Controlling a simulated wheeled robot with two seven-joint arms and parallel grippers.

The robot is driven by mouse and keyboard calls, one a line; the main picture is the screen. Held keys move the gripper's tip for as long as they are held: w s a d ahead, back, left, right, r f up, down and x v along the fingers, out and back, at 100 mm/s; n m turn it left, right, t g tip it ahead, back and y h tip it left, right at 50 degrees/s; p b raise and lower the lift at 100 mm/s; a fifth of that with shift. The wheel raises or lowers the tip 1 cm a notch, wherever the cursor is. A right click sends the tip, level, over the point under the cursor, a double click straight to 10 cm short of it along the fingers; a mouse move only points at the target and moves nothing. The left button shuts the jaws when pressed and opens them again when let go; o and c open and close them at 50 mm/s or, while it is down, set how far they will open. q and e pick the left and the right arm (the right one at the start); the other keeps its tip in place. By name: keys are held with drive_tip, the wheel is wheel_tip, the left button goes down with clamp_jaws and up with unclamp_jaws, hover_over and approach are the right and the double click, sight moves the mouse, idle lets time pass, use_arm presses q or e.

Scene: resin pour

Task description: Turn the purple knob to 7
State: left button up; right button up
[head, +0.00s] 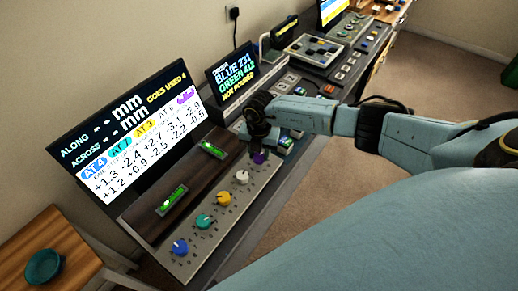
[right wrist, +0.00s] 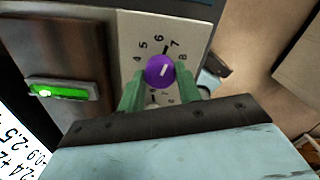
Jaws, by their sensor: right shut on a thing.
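The purple knob (right wrist: 160,71) sits on a pale dial plate (right wrist: 140,28) with black numbers; 4, 5, 6, 7 and 8 can be read. Its short white mark points up and slightly right, roughly towards the 6 and 7; the exact setting is hard to tell. My right gripper (right wrist: 158,90) has its two green fingers on either side of the knob and is shut on it. In the head view the purple knob (head: 261,157) shows just below my right gripper (head: 256,140), at the far end of the knob row. My left gripper is not in view.
The same panel carries a white knob (head: 242,177), a yellow knob (head: 224,198), a teal knob (head: 203,221) and a blue knob (head: 180,247). Two green levels (head: 213,150) lie beside them. A large screen (head: 130,135) stands behind. A teal bowl (head: 44,266) sits on a wooden table.

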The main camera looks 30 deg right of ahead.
sight(259, 155)
drive_tip(key=shift+d+r+m+p, duration=0.1)
drive_tip(key=shift+m+p, duration=0.6)
drive_tip(key=shift+m, duration=0.8)
drive_tip(key=o, duration=1)
wheel_tip(259, 155, up, 13)
drive_tip(key=shift+r, duration=0.15)
